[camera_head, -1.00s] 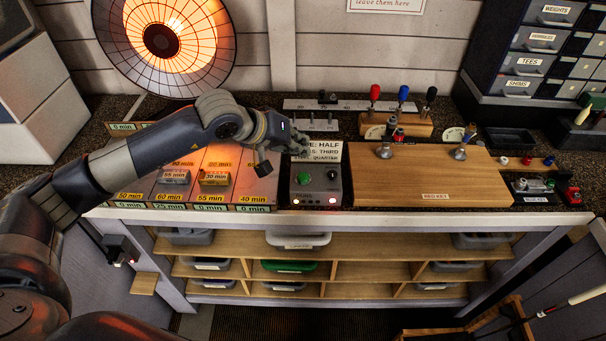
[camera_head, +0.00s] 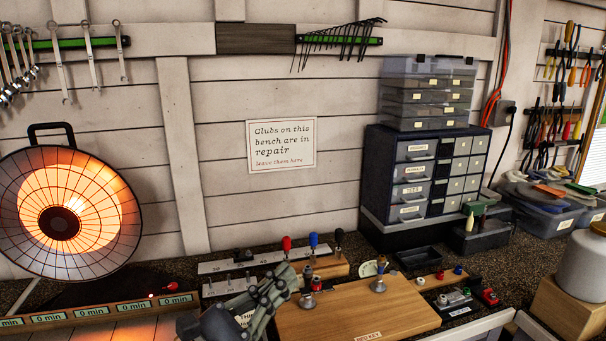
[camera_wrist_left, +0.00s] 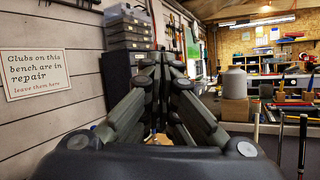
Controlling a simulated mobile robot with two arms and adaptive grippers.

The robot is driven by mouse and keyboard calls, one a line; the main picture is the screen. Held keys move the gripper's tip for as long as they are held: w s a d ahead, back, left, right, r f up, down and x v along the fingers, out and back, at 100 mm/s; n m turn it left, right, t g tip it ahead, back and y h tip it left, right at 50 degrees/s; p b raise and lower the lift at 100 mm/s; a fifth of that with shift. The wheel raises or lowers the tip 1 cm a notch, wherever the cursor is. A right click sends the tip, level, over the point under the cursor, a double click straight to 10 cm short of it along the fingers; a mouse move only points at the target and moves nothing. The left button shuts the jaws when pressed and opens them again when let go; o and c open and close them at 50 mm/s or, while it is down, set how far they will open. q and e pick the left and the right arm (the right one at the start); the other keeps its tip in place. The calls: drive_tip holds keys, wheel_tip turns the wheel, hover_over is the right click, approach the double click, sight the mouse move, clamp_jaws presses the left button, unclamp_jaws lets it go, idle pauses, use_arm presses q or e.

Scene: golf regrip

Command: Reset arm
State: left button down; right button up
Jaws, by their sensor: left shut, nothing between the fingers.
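My left arm comes in at the bottom of the head view, and its dark grey gripper (camera_head: 284,274) is raised over the bench at the left end of the wooden board (camera_head: 350,318). It covers part of the control box's label behind it. In the left wrist view the two fingers of my left gripper (camera_wrist_left: 164,58) come together at the tips, shut and empty. My right gripper is not in view.
A glowing heat lamp (camera_head: 75,215) stands at the left. A drawer cabinet (camera_head: 425,175) stands at the back right. A white cylinder (camera_head: 585,265) sits on a wooden block at the right.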

use_arm(q)
drive_tip(key=w+a+f+n+t+y, duration=0.1)
drive_tip(key=a+f+n+t+y, duration=0.2)
drive_tip(key=a+n+y, duration=0.65)
drive_tip(key=w+a+f+n+t+y, duration=0.1)
drive_tip(key=a+f+n+t+y, duration=0.3)
drive_tip(key=n, duration=1)
drive_tip(key=s+a+f+n+g+y, duration=0.3)
drive_tip(key=a+f+n+g+y, duration=0.25)
drive_tip(key=f+n, duration=0.4)
drive_tip(key=s+f+n+g, duration=0.8)
drive_tip(key=s+f, duration=0.2)
drive_tip(key=f, duration=0.3)
drive_tip(key=s+d+f+n+g+h, duration=0.1)
drive_tip(key=s+f+n+g, duration=0.15)
drive_tip(key=s, duration=0.45)
drive_tip(key=s+d+f+n+g+h, duration=0.1)
drive_tip(key=s+f+n+g+h, duration=0.2)
drive_tip(key=s, duration=0.4)
wheel_tip(320, 180, down, 27)
drive_tip(key=m+y+b, duration=0.1)
drive_tip(key=b, duration=0.1)
drive_tip(key=s+a+f+g+b, duration=0.1)
drive_tip(key=s+a+f+g, duration=0.1)
drive_tip(key=s+f, duration=1.5)
wheel_tip(320, 180, down, 2)
drive_tip(key=shift+s+a+f+y+b, duration=0.25)
drive_tip(key=shift+s+a+y+b, duration=0.1)
drive_tip(key=shift+a, duration=0.15)
